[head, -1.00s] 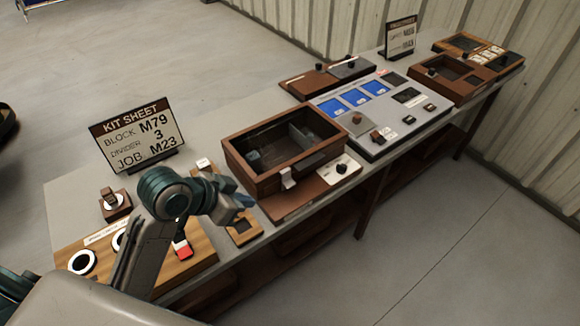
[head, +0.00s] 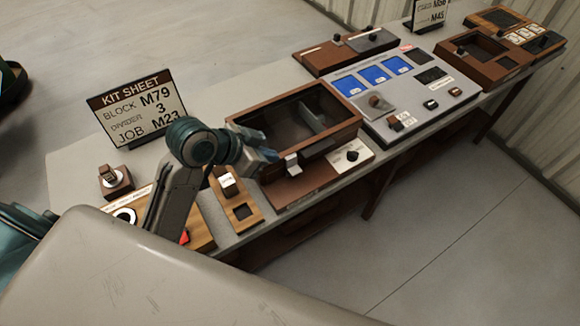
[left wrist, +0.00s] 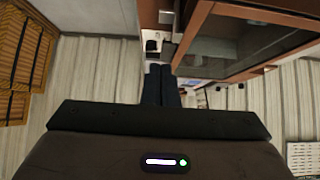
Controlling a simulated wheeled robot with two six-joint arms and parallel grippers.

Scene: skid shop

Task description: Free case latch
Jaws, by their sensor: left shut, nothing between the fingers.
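The case (head: 345,128) is a brown wooden box with a dark glazed lid, and the lid looks down. It also fills the upper right of the left wrist view (left wrist: 196,38). The case latch (head: 292,164) is a small pale metal tab low on its front. My left gripper (head: 268,155) is shut and empty, just left of the latch at the case's front left corner. In the left wrist view its fingers (left wrist: 161,84) are together, with a small grey piece, perhaps the latch, just beyond. I cannot tell whether they touch anything. My right gripper is out of view.
A knob (head: 352,155) sits on the case's front ledge, right of the latch. A grey panel (head: 395,137) with blue screens stands to the right. A kit sheet sign (head: 137,107) and a wooden block holder (head: 243,213) are to the left.

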